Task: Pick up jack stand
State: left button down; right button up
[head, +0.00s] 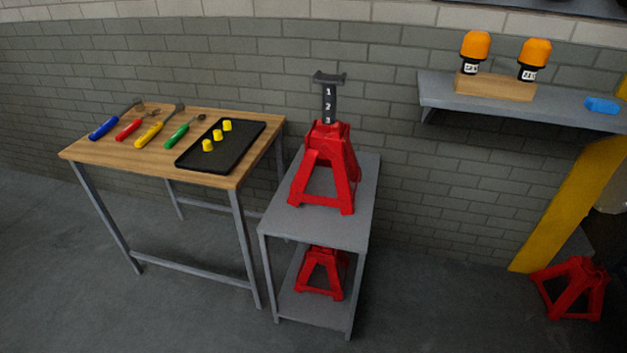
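A red jack stand (328,166) stands upright on the top shelf of a grey rack (335,228). A third red jack stand (572,288) is on the floor at the far right, beside a yellow post. Neither of my grippers is in view.
A wooden table (205,176) left of the rack holds several coloured-handled tools and a black tray (236,150) with yellow pieces. A grey wall shelf (445,92) at the right holds two orange-topped items and a blue block (602,105). The yellow post (575,205) slants at right. Floor in front is clear.

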aim_at(346, 167)
jog(key=k+u, duration=0.1)
jog(key=u, duration=0.3)
jog(key=k+u, duration=0.1)
jog(key=u, duration=0.25)
jog(key=k+j+u, duration=0.1)
jog(key=u, duration=0.3)
jog(key=i+l+u, duration=0.1)
jog(key=l+u, duration=0.2)
jog(key=l, duration=0.45)
jog(key=i+l, duration=0.1)
jog(key=l, duration=1.2)
jog(key=i+l, duration=0.15)
jog(key=l, duration=0.5)
